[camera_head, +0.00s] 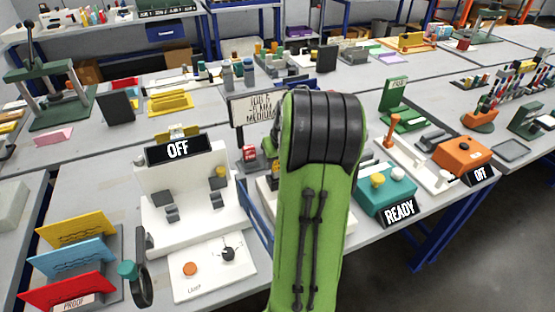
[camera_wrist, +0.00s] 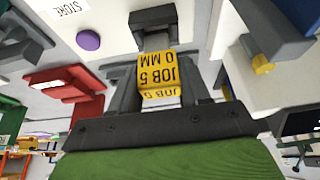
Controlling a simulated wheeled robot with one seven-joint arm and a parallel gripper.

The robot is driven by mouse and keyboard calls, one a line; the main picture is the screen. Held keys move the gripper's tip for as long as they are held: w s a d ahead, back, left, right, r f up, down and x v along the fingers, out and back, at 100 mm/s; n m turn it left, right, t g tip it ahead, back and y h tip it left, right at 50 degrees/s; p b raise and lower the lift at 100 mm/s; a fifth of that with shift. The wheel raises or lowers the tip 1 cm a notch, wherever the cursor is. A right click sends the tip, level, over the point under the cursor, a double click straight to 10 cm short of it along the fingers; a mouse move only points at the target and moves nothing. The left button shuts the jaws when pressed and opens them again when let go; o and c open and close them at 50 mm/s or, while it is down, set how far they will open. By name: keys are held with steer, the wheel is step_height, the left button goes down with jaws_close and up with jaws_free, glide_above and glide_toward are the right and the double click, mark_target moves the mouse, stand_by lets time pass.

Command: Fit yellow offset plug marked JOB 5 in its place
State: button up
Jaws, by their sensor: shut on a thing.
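The yellow plug (camera_wrist: 158,72) reads "JOB 5" and "0 MM" in the wrist view, with the lettering upside down. My gripper (camera_wrist: 157,95) is shut on it, with a dark finger on each side. A dark grey holder (camera_wrist: 152,28) on a white surface lies just beyond the plug. I cannot tell whether the plug touches it or sits in it. In the head view my green arm hides the gripper and the plug. A sign (camera_head: 256,108) beside the arm starts with "JOB 5" and ends with "MEDIUM"; its middle line is hard to read.
In the wrist view a white panel (camera_wrist: 105,20) carries a purple button (camera_wrist: 88,40) and a "STORE" label. A red block (camera_wrist: 65,88) is at left, a yellow-tipped dark part (camera_wrist: 262,63) at right. In the head view a white "OFF" machine (camera_head: 185,205) stands left, a teal "READY" box (camera_head: 385,190) right.

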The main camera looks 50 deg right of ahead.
steer(key=shift+f, duration=0.2)
steer(key=shift+f+b, duration=0.35)
steer(key=shift+b, duration=0.05)
steer(key=shift+f+b, duration=0.95)
steer(key=shift+f, duration=0.3)
steer(key=o, duration=1.1)
steer(key=shift+r, duration=0.1)
steer(key=p+v, duration=0.5)
steer(key=v, duration=1)
steer(key=shift+s+r, duration=0.15)
steer(key=shift+r, duration=0.15)
steer(key=shift+a, duration=0.2)
